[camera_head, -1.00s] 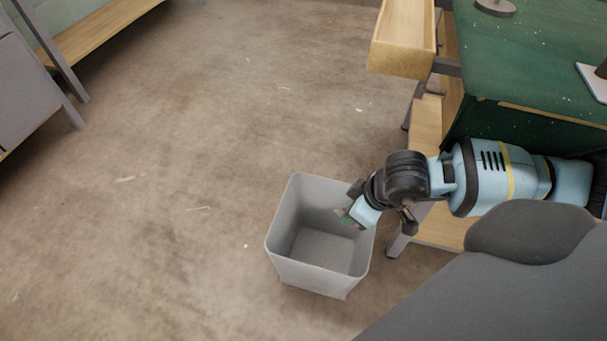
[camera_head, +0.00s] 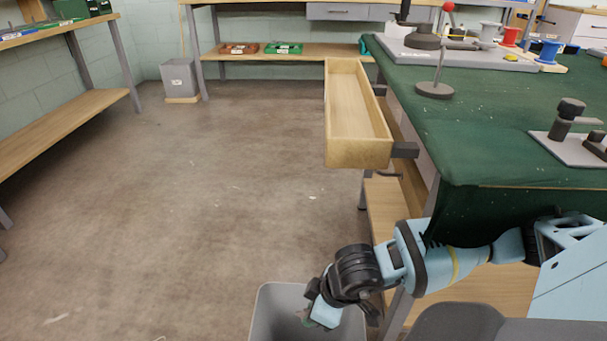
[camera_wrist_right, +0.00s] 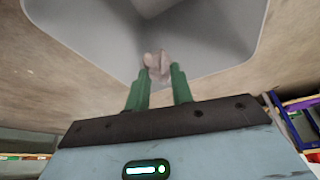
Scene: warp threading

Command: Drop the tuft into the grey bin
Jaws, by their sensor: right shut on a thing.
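The tuft (camera_wrist_right: 156,65) is a small pale pinkish clump between the green fingertips in the right wrist view. My right gripper (camera_wrist_right: 160,78) is shut on it. The grey bin (camera_wrist_right: 95,38) opens out beyond the fingertips, with its inner walls in sight. In the head view the grey bin (camera_head: 266,312) stands on the floor at the bottom edge, partly cut off. My right gripper (camera_head: 311,322) reaches down over the bin's opening from the right. The tuft cannot be made out there. My left gripper is not in view.
A green-covered table (camera_head: 480,130) with an open wooden drawer (camera_head: 357,105) stands on the right beside my arm. Tools and spools stand on its top. A second grey bin (camera_head: 180,78) is far back. The floor left of the near bin is clear.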

